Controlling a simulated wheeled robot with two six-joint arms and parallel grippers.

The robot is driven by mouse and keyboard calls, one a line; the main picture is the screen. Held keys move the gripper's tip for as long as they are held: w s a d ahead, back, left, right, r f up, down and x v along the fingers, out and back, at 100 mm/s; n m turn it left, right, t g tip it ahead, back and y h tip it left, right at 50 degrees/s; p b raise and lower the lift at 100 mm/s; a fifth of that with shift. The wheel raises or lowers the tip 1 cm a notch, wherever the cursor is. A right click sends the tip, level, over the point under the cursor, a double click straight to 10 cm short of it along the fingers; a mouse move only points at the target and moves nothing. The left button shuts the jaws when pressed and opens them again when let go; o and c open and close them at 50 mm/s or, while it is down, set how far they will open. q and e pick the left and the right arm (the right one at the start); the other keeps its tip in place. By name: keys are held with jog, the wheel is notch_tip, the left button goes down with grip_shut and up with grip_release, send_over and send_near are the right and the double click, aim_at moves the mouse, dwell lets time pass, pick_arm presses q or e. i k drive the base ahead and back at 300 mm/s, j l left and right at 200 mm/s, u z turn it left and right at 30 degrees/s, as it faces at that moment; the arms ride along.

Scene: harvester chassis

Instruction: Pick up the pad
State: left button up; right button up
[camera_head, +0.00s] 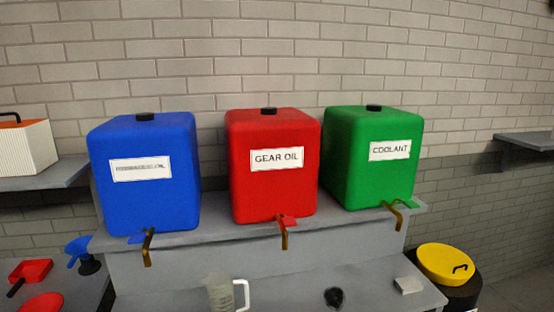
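A small light-grey block-like item (408,285), which looks like the pad, lies on the right part of the lower grey bench top (375,283), near its right edge. It is small in the picture and its detail is hard to make out. Neither of my grippers shows in the head view.
Blue (145,205), red (273,190) and green (372,185) tanks with brass spouts stand on the raised shelf. A clear jug (219,292) and a small black item (333,297) are on the bench. A yellow-lidded black bin (444,264) stands at right.

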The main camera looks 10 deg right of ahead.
aim_at(410, 284)
jog(key=z, duration=1.5)
